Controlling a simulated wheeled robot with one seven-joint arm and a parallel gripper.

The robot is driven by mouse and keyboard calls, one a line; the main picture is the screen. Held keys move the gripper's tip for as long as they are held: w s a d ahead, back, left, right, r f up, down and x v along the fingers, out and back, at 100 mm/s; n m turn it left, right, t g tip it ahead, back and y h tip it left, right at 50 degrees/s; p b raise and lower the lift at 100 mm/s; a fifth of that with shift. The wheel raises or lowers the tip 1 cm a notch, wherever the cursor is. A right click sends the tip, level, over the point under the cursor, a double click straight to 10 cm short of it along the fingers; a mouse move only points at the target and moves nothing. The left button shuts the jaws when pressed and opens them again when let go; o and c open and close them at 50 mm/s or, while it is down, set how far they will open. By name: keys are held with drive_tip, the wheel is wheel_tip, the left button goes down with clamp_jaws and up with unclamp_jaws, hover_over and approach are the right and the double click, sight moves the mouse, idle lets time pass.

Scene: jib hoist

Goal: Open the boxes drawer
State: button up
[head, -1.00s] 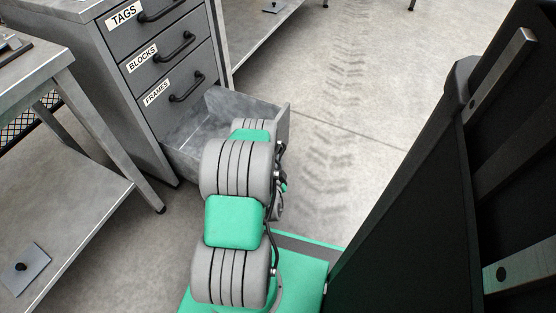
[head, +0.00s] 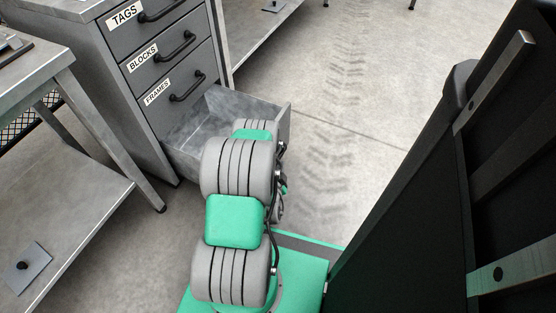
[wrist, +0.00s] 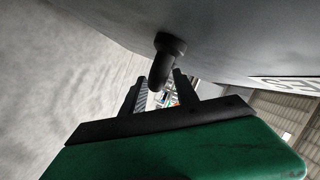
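The grey drawer cabinet (head: 110,75) stands at the upper left in the head view, with drawers labelled TAGS, BLOCKS and FRAMES shut. The lowest drawer (head: 283,122) is pulled out and looks empty where I see inside; its front label is hidden from the head view. In the wrist view, a grey front (wrist: 230,40) carries a partly seen label (wrist: 290,85) ending in "ES". A dark handle (wrist: 168,48) reaches down between the fingertips of my gripper (wrist: 158,82). The fingers are apart, with gaps showing beside the handle. The head view hides my gripper behind my arm.
A metal bench (head: 60,215) with a lower shelf stands at the left, close to the cabinet. A grey plate with a black knob (head: 27,267) lies on that shelf. A dark panel (head: 410,200) fills the right side. The floor (head: 350,110) beyond the drawer is clear.

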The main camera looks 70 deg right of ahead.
drive_tip(key=p+v, duration=0.1)
drive_tip(key=v, duration=0.5)
drive_tip(key=shift+a+p, duration=0.25)
drive_tip(key=shift+p, duration=0.15)
drive_tip(key=shift+r, duration=0.2)
